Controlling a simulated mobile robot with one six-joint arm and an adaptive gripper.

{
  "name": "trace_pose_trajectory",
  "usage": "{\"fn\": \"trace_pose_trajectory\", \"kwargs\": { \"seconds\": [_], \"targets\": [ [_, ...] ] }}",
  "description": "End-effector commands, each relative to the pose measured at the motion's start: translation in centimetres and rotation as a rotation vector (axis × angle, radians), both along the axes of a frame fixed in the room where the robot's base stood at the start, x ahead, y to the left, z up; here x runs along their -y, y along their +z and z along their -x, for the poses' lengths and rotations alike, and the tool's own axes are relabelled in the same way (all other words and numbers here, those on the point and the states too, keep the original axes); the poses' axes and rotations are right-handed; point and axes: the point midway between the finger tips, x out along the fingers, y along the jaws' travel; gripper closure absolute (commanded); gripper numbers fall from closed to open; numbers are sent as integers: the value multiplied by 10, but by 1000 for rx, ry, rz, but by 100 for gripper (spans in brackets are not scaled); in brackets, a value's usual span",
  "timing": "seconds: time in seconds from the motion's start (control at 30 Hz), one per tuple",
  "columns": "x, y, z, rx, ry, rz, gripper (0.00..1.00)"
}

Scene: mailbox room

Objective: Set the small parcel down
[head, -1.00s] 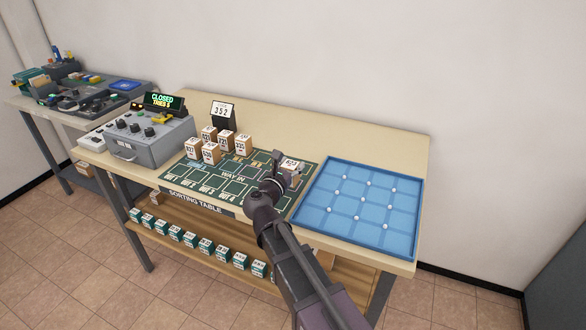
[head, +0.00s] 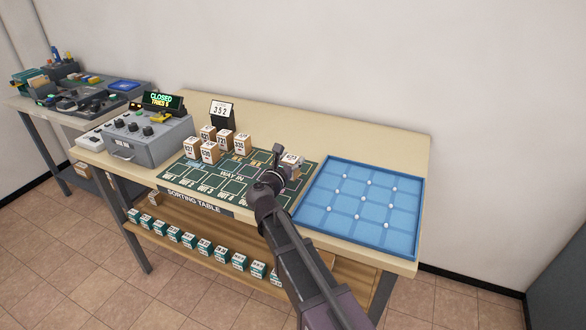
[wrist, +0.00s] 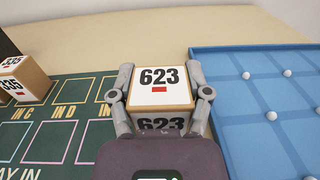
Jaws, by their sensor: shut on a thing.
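My gripper (wrist: 160,98) is shut on the small parcel (wrist: 160,80), a brown box with a white top marked 623 and a red mark. One finger presses on each side of it. In the head view the parcel (head: 292,159) shows partly behind my gripper (head: 281,160), at the right end of the green sorting mat (head: 205,186). The parcel looks upright. I cannot tell whether its underside touches the surface; its lower part is hidden.
A blue tray (head: 345,233) with white balls lies just right of the parcel. Several other parcels (head: 224,140) stand at the mat's back left, near a number stand (head: 221,111). A grey control box (head: 147,142) is at left. Bare table (head: 300,128) lies behind.

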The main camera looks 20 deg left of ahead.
Motion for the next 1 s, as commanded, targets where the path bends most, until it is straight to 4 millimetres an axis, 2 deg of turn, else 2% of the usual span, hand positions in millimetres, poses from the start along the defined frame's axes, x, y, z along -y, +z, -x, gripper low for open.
{"fn": "trace_pose_trajectory", "kwargs": {
  "seconds": [0.03, 0.23, 0.83, 0.87, 0.97, 1.0],
  "targets": [
    [0, -9, 0, 0, 0, 0, 89],
    [0, -22, 0, 0, 0, 0, 89],
    [-1, -28, 0, 0, 1, 0, 89],
    [-1, -27, 0, 0, 1, 0, 31],
    [-1, -26, 0, 0, 1, 0, 2],
    [-1, -26, 0, 0, 1, 0, 0]
  ]
}}
